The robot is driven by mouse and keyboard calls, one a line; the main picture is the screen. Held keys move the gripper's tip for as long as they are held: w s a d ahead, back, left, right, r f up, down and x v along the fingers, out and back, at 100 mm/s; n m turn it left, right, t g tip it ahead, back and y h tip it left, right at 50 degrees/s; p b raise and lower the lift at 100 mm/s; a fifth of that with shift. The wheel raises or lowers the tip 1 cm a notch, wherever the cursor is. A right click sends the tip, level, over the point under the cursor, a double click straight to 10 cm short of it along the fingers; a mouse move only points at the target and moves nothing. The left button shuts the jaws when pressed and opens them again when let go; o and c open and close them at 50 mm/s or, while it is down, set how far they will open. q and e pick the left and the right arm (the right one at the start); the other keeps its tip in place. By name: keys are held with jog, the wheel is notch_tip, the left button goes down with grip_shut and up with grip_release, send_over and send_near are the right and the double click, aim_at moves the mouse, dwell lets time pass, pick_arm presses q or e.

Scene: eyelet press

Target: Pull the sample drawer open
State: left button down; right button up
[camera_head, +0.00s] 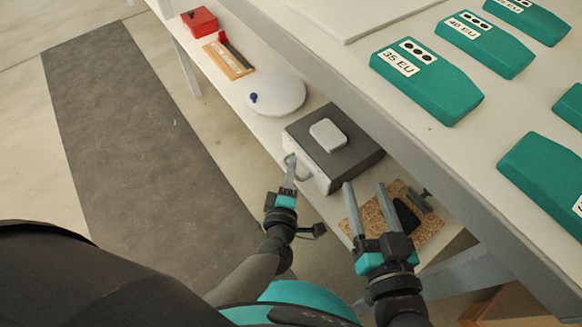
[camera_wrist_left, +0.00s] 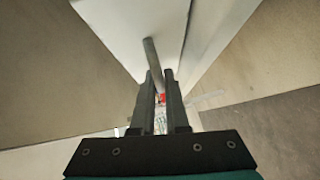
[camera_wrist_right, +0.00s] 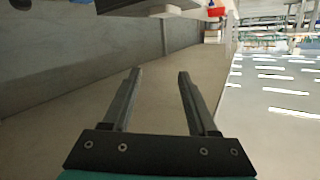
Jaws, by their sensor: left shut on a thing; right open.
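The sample drawer is a grey box with a dark top (camera_head: 350,160) and a pale front (camera_head: 305,172) on the low shelf. A bar handle stands on its front, and my left gripper (camera_head: 289,172) is at it, shut on the handle. In the left wrist view the grey handle bar (camera_wrist_left: 152,58) runs down to the fingers (camera_wrist_left: 160,88) in front of a white face. The drawer looks closed in its box. My right gripper (camera_head: 366,209) is open and empty, in front of the shelf to the right of the drawer; its spread fingers also show in the right wrist view (camera_wrist_right: 155,85).
A small white box (camera_head: 328,135) lies on the drawer unit. Left on the shelf are a white disc (camera_head: 280,95), an orange-and-wood piece (camera_head: 228,60) and a red box (camera_head: 199,21). A cork board (camera_head: 430,225) lies right. The table above holds green blocks (camera_head: 425,82). Floor in front is free.

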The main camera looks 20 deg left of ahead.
pick_arm(q)
jog(key=shift+a, duration=0.1)
dwell(0.6)
jog(key=s+a+p, duration=0.2)
jog(key=s+a, duration=0.6)
jog(key=s, duration=0.2)
pick_arm(e)
jog(key=d+f+g+h, duration=0.1)
jog(key=g, duration=0.1)
jog(key=s+f+g+h, duration=0.1)
jog(key=g, duration=0.1)
jog(key=shift+s+d, duration=0.2)
jog(key=shift+d, duration=0.2)
pick_arm(q)
jog(key=c, duration=1.2)
grip_release()
jog(key=shift+w, duration=0.1)
